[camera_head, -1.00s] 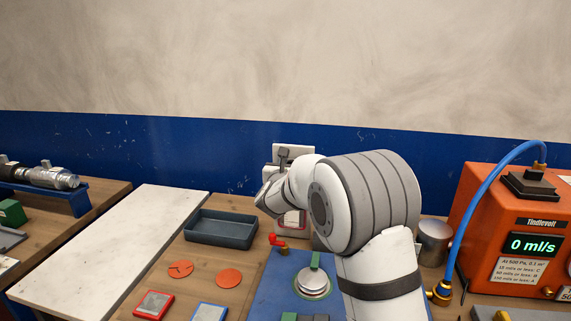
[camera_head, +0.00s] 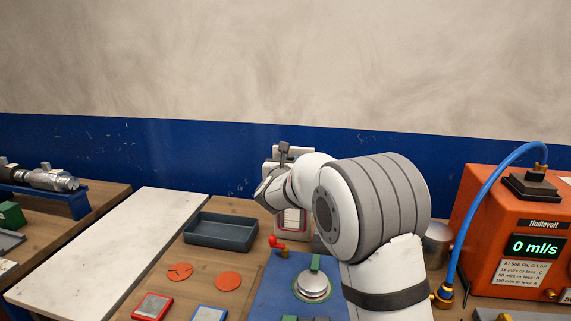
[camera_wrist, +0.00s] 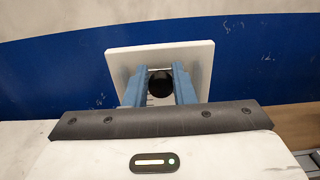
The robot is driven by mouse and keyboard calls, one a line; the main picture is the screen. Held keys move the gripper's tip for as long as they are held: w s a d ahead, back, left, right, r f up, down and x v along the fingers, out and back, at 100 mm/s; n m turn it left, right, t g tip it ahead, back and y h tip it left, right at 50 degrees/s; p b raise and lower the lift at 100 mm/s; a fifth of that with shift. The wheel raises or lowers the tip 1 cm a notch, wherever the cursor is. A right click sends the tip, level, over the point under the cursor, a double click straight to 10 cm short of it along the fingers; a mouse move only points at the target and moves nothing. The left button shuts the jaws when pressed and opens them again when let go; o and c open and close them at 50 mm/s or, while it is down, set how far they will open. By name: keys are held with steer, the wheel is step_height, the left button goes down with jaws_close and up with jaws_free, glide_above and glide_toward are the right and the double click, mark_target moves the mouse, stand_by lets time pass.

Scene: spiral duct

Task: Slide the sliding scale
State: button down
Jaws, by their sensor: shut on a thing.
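A white square plate (camera_wrist: 199,62) with a dark round knob (camera_wrist: 160,84) in front of it fills the upper middle of the wrist view. In the head view the white plate (camera_head: 268,155) shows only partly behind my wrist. A white panel with a red frame (camera_head: 293,221) stands below it. My gripper's fingers are hidden there by my wrist.
A blue-grey tray (camera_head: 220,230) and a pale slab (camera_head: 110,250) lie to the left. A red valve handle (camera_head: 275,241) and a round metal part (camera_head: 313,286) are close below my arm. A metal cup (camera_head: 437,238) and an orange meter (camera_head: 520,235) stand right.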

steer(key=c, duration=1.2)
jaws_free()
steer(key=s+a+b, duration=0.1)
steer(key=s+b, duration=0.1)
steer(key=s, duration=0.5)
steer(key=shift+s+a, duration=0.35)
